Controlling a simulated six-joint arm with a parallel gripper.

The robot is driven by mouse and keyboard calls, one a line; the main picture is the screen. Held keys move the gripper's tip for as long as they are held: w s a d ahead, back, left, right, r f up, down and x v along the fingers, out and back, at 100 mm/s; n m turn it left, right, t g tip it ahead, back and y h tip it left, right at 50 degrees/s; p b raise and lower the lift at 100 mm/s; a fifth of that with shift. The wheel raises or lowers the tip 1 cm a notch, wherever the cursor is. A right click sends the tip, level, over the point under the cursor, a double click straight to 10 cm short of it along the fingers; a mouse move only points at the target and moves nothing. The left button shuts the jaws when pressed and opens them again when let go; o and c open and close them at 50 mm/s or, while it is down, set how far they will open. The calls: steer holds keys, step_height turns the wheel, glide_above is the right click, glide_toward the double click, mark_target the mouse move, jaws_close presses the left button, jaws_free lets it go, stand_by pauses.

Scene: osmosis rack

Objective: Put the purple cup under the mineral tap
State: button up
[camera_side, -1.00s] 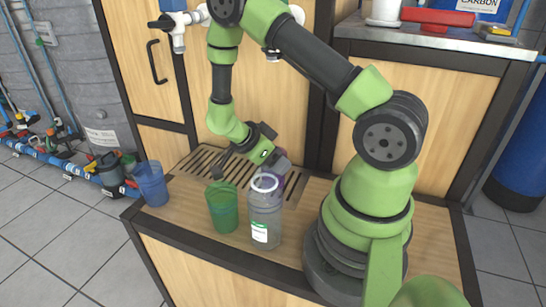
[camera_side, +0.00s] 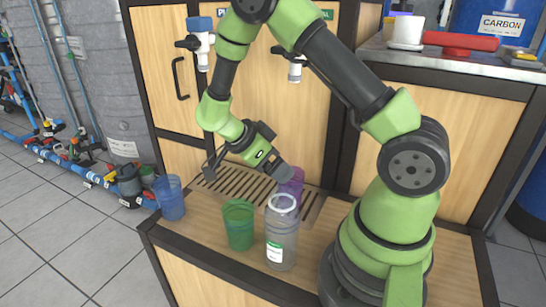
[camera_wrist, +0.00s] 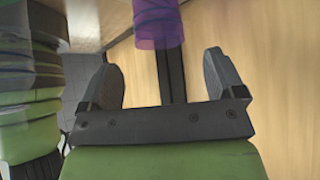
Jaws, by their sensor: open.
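The purple cup (camera_side: 292,184) stands by the right end of the slotted drain grate, its lower part hidden behind the clear bottle in the side view. In the wrist view the purple cup (camera_wrist: 157,22) is at the top edge, just beyond the fingertips and partly out of frame. My gripper (camera_side: 247,170) is open and tilted over the grate, with one finger close to the cup's left side; I cannot tell if they touch. The wrist view shows nothing between the fingers (camera_wrist: 165,62). A white tap (camera_side: 295,68) hangs on the panel below a partly hidden green label, whose text is unreadable.
A blue-topped tap (camera_side: 200,42) hangs at left. The clear bottle (camera_side: 281,235) and green cup (camera_side: 238,226) stand in front of the grate (camera_side: 240,183). A blue cup (camera_side: 170,198) is at the counter's left edge. My arm passes in front of the panel.

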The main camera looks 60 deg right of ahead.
steer(key=w+a+r+n+t+y, duration=0.1)
steer(key=w+r+n+t, duration=0.2)
steer(key=w+r+t, duration=0.3)
steer(key=w+a+r+n+t, duration=0.2)
steer(key=w+r+t, duration=0.2)
steer(key=r+t, duration=0.25)
steer(key=a+r+n+t+y, duration=0.3)
steer(key=a+r+n+y, duration=0.15)
steer(key=r, duration=0.35)
steer(key=s+a+r+n+y, duration=0.3)
steer(key=s+a+n+y, duration=0.1)
steer(key=s+a+n, duration=0.25)
steer(key=s+f+n+g, duration=0.1)
steer(key=s+n, duration=0.1)
steer(key=s, duration=0.4)
steer(key=s+f+n+g, duration=0.2)
steer(key=s+n, duration=0.1)
steer(key=s, duration=0.4)
steer(key=shift+d+f+h, duration=0.25)
steer(key=shift+h, duration=0.2)
